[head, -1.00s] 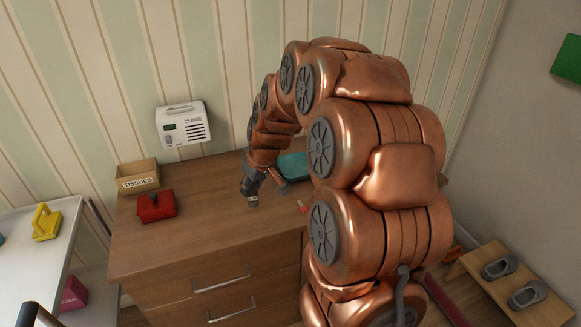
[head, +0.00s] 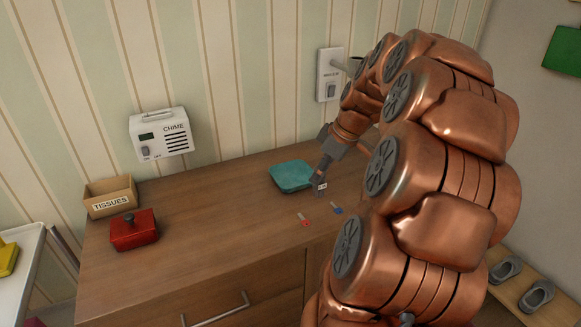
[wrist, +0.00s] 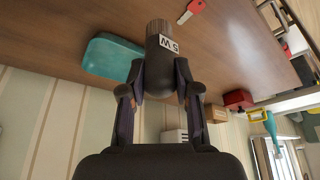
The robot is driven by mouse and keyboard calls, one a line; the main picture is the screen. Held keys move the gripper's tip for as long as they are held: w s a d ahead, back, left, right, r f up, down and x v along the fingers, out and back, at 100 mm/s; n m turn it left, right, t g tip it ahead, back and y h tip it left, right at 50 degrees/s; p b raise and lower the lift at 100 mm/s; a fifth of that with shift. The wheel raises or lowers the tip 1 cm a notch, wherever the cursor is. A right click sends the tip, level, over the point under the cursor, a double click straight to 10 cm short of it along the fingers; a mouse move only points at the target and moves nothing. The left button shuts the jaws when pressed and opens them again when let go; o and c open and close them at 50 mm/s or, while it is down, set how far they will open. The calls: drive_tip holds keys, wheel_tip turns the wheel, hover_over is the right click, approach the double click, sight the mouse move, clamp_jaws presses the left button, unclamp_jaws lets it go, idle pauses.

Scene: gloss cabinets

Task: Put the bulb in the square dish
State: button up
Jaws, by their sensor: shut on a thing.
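My gripper (head: 321,178) hangs over the wooden cabinet top, at the right front edge of the square dish (head: 291,176). It is shut on the bulb (wrist: 163,60), a dark body with a ribbed brownish end and a white label, pointing away from the palm in the wrist view. In the head view only the bulb's small labelled end shows below the fingers. The dish is teal and shallow and looks empty in the head view. It also shows in the wrist view (wrist: 108,58), left of the bulb. I cannot tell the bulb's exact height above the top.
A red key (head: 305,219) and a blue key (head: 337,209) lie in front of the gripper. A red lidded box (head: 134,232) and a tissue box (head: 110,197) stand at the left. A chime (head: 160,134) and a switch panel (head: 329,75) are on the wall. The middle top is clear.

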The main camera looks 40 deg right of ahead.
drive_tip(key=shift+w+d+f+p, duration=0.4)
drive_tip(key=shift+w+d+f, duration=0.45)
drive_tip(key=shift+w, duration=1.5)
drive_tip(key=shift+w+d+f+p, duration=0.35)
drive_tip(key=shift+w+d+f, duration=0.45)
drive_tip(key=shift+w, duration=1.55)
drive_tip(key=shift+w+d+f+p, duration=0.4)
drive_tip(key=shift+w+d+f, duration=0.45)
drive_tip(key=shift+w, duration=1.5)
drive_tip(key=shift+f, duration=0.1)
drive_tip(key=o, duration=1)
drive_tip(key=v, duration=1.2)
drive_tip(key=shift+b, duration=0.45)
